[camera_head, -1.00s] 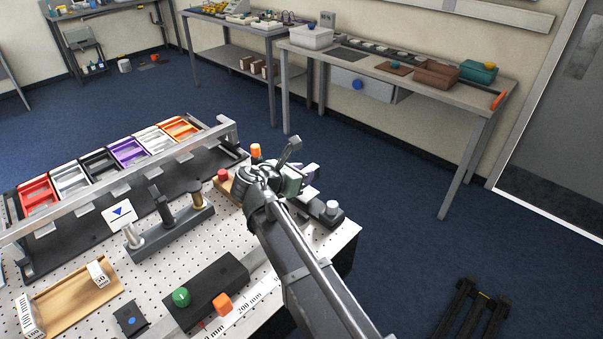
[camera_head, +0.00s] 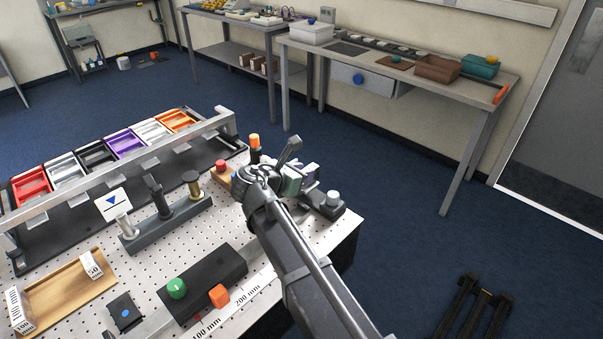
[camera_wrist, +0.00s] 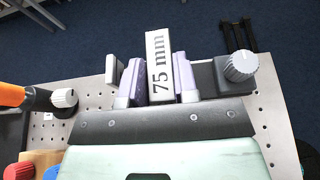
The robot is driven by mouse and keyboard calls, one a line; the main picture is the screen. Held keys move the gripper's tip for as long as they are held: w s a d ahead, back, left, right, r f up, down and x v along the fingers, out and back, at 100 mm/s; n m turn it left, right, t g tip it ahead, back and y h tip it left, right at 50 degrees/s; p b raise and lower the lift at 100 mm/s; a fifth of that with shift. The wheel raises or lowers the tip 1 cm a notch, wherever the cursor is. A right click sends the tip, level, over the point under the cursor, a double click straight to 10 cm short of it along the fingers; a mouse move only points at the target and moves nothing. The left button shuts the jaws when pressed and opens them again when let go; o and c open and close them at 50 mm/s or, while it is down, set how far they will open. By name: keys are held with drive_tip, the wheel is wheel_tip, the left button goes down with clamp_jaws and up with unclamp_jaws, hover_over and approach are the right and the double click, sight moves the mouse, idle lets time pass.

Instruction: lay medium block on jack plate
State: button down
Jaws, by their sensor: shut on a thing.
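My gripper (camera_wrist: 160,84) is shut on a white block marked "75 mm" (camera_wrist: 159,62), which stands between its pale purple fingers in the wrist view. In the head view my gripper (camera_head: 307,178) is over the table's right end, and the block is too small to make out. A dark device with a ribbed grey knob (camera_wrist: 240,67), probably the jack, is just right of the fingers in the wrist view; it also shows in the head view (camera_head: 321,203). Its plate is largely hidden by gripper and block, so I cannot tell whether the block touches it.
A wooden tray (camera_head: 68,288) holds blocks marked 50 (camera_head: 91,265) and 100 (camera_head: 18,310). An orange-topped post (camera_head: 254,146) and a red knob (camera_head: 220,166) stand close left of my gripper. A post rack (camera_head: 165,223) is farther left. Floor lies beyond the table's right edge.

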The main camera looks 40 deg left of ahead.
drive_tip(key=shift+f, duration=0.2)
drive_tip(key=c, duration=0.8)
unclamp_jaws()
drive_tip(key=shift+s, duration=0.1)
drive_tip(key=p+v, duration=0.3)
drive_tip(key=v, duration=0.7)
drive_tip(key=shift+s+r+p, duration=0.2)
drive_tip(key=shift+s+p, duration=0.1)
drive_tip(key=shift+p, duration=0.1)
